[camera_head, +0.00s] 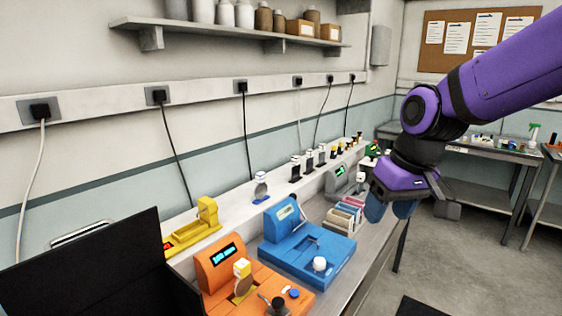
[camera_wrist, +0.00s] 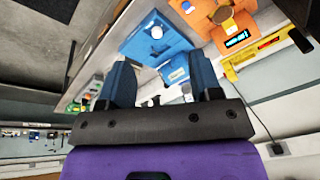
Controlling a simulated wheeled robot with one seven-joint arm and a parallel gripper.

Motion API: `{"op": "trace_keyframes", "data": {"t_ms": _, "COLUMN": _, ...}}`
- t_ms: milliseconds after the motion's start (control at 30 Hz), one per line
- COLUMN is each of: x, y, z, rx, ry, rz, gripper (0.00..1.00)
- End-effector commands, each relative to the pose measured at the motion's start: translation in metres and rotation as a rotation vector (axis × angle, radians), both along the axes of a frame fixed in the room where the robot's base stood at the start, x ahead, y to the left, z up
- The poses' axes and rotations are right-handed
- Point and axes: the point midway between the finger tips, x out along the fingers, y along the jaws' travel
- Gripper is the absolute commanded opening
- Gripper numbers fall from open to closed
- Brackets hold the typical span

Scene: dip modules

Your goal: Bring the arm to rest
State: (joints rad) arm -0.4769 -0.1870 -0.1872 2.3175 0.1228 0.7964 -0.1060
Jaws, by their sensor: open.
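My purple arm (camera_head: 510,75) reaches in from the upper right in the head view. My gripper (camera_head: 392,210) hangs at its end, to the right of the bench and level with its far part. In the wrist view the two blue fingers of my gripper (camera_wrist: 162,85) stand apart with nothing held between them. In the head view the fingers partly overlap each other.
A bench (camera_head: 340,285) runs along the wall with an orange device (camera_head: 225,275), a blue device (camera_head: 325,260) and a yellow device (camera_head: 190,237). A black panel (camera_head: 90,275) blocks the lower left. Open floor (camera_head: 460,270) lies right of the bench.

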Motion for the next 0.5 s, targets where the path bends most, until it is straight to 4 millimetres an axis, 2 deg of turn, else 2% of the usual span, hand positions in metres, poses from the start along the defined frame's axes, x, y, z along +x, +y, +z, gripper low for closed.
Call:
{"op": "trace_keyframes", "data": {"t_ms": 33, "x": -0.009, "y": -0.014, "z": 0.010, "rx": 0.008, "ry": -0.022, "rz": -0.027, "gripper": 0.58}}
{"op": "trace_keyframes", "data": {"t_ms": 200, "x": -0.043, "y": -0.050, "z": 0.033, "rx": 0.009, "ry": -0.082, "rz": -0.105, "gripper": 0.58}}
{"op": "trace_keyframes", "data": {"t_ms": 500, "x": -0.108, "y": -0.097, "z": 0.055, "rx": -0.026, "ry": -0.196, "rz": -0.254, "gripper": 0.58}}
